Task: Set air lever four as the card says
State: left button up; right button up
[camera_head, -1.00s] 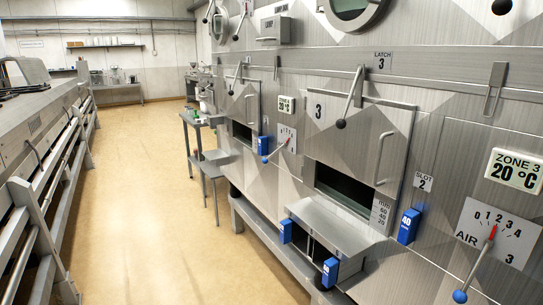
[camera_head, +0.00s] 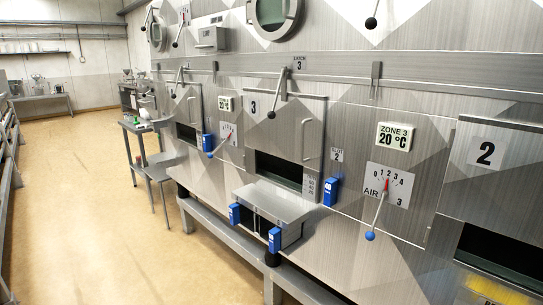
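Air lever three (camera_head: 376,212) is in the head view at the right, a thin metal rod with a blue ball end hanging down and slightly left. Its dial plate (camera_head: 398,186) reads AIR, 0 to 4, and 3, and its red pointer is near the 2. A second, smaller air lever (camera_head: 219,145) with a blue ball sits farther down the wall at the left; its number is too small to read. I see no plate marked air four and no clear instruction card. Neither of my grippers shows.
A zone 3 sign (camera_head: 394,137) reads 20 °C. A side table (camera_head: 148,125) stands left; the tan floor (camera_head: 90,220) is open.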

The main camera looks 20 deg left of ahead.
aim_at(209, 155)
jog(key=u, duration=0.5)
jog(key=i, duration=0.4)
jog(key=u, duration=1.25)
jog(key=i, duration=1.75)
jog(key=z, duration=0.85)
jog(key=i, duration=1.05)
jog(key=z, duration=1.25)
